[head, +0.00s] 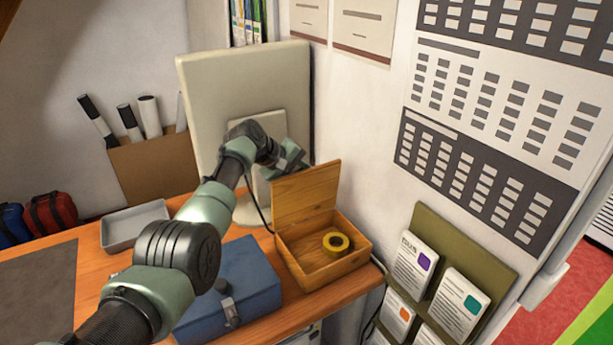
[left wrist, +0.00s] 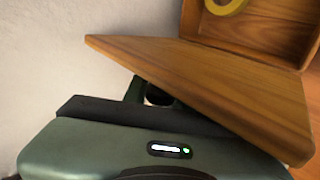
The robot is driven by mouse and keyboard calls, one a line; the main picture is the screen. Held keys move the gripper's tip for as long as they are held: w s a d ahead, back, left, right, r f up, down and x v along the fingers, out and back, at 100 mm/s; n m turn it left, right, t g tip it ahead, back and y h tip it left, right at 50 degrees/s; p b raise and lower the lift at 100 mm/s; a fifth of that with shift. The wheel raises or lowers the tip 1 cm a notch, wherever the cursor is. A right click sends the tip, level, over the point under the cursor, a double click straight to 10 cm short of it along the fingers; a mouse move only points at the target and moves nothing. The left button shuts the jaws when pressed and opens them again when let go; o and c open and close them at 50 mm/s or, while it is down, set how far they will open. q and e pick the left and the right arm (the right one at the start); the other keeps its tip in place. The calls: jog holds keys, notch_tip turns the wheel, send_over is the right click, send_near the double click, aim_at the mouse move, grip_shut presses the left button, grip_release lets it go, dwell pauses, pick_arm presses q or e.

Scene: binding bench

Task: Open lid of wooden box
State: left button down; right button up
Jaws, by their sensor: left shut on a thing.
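The wooden box (head: 348,263) stands on the bench with its lid (head: 306,192) raised, roughly upright along the back side. A yellow tape roll (head: 336,243) lies inside; part of the roll (left wrist: 228,5) also shows in the left wrist view. My left gripper (head: 291,163) is behind the lid at its upper left part. It is shut on the lid (left wrist: 215,85), which crosses the left wrist view, and the fingertips are mostly hidden by it. My right gripper is in neither view.
A blue case (head: 255,270) sits left of the wooden box, partly under my left arm. A monitor (head: 245,85) stands behind the gripper. A grey tray (head: 118,233) lies further left. The wall and a card holder (head: 455,255) are close on the right.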

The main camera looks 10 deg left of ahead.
pick_arm(q)
jog(key=c, duration=1.1)
grip_release()
jog(key=shift+b+v, duration=0.75)
jog(key=shift+v, duration=3.1)
jog(key=shift+a, duration=0.1)
